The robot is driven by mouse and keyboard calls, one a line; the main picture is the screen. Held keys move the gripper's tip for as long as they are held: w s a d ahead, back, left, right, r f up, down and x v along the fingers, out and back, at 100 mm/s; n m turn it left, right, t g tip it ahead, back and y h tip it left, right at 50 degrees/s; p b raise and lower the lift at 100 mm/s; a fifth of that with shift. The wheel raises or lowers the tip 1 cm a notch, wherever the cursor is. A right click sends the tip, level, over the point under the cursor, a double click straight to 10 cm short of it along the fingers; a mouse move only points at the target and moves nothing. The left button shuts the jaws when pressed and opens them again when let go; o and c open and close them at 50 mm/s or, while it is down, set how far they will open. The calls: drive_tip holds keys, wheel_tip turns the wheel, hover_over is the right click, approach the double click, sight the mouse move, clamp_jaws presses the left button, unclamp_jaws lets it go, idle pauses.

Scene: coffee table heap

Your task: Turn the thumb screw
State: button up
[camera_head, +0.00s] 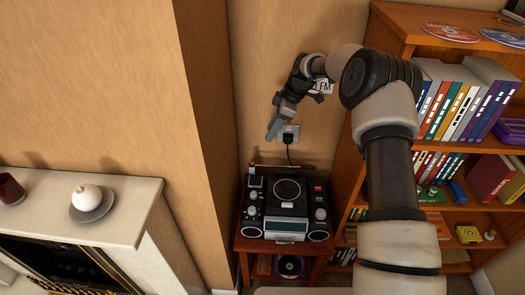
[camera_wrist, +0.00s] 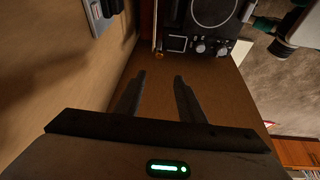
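I cannot make out a thumb screw for certain. A small brass-coloured piece (camera_wrist: 158,56) shows at the edge of the black radio set (camera_wrist: 202,28) in the wrist view, but it is too small to identify. The radio set also stands on the small wooden table in the head view (camera_head: 287,207), with knobs, a round speaker and a display. My gripper (camera_wrist: 158,79) is open and empty, its two dark fingers apart. In the head view my gripper (camera_head: 272,128) is by the wall, above the radio and left of the outlet.
The wall outlet (camera_head: 288,134) has a black plug with a cord hanging down. A bookshelf (camera_head: 397,30) with books and discs stands right. A pale mantel (camera_head: 130,205) with a white round pot (camera_head: 87,197) is left, beyond a wall corner.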

sight(252, 163)
drive_tip(key=b+x, duration=0.1)
drive_tip(key=x, duration=1.7)
drive_tip(key=shift+w+d+b, duration=0.1)
drive_tip(key=shift+b, duration=0.3)
clamp_jaws()
